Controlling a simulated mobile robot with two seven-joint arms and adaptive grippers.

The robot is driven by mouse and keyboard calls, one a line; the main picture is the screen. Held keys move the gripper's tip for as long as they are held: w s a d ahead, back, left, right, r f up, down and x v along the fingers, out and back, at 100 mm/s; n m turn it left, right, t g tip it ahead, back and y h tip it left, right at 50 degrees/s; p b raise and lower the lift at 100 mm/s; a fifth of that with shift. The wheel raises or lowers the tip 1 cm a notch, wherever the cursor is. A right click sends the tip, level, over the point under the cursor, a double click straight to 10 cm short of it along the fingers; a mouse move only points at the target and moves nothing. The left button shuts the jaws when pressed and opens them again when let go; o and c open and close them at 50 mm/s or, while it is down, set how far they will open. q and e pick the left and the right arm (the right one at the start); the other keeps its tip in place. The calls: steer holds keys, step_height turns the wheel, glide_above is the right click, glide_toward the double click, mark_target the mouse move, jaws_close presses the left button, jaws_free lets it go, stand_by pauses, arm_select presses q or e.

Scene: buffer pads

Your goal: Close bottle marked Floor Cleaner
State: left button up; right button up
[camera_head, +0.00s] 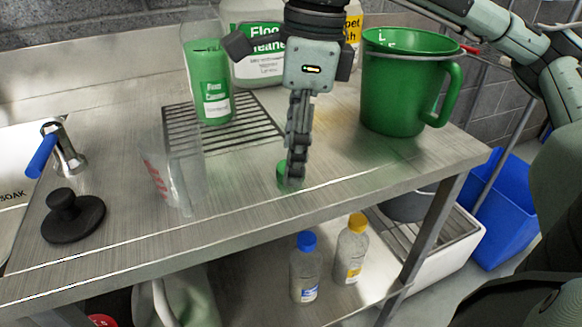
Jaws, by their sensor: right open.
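A clear bottle of green liquid (207,85), with a white label reading roughly "Floor Cleaner", stands upright on the slatted drain area of the steel counter. Its top is close to the upper edge of the view, and I see no cap on it. A small green cap (283,176) lies on the counter near the front edge. My right gripper (296,172) points down over the cap, its fingers overlapping the cap in the picture. It is open, seen edge-on; whether it touches the cap I cannot tell. My left gripper is not in view.
A large Floor Cleaner container (258,68) stands behind, beside a yellow-labelled one (353,30). A green jug (398,85) is at right. A clear measuring cup (178,178), black plug (72,218) and blue-handled tap (62,150) are left. Two small bottles stand on the lower shelf.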

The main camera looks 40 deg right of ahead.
steer(key=shift+a+f, duration=0.1)
steer(key=shift+f, duration=0.65)
steer(key=c, duration=0.8)
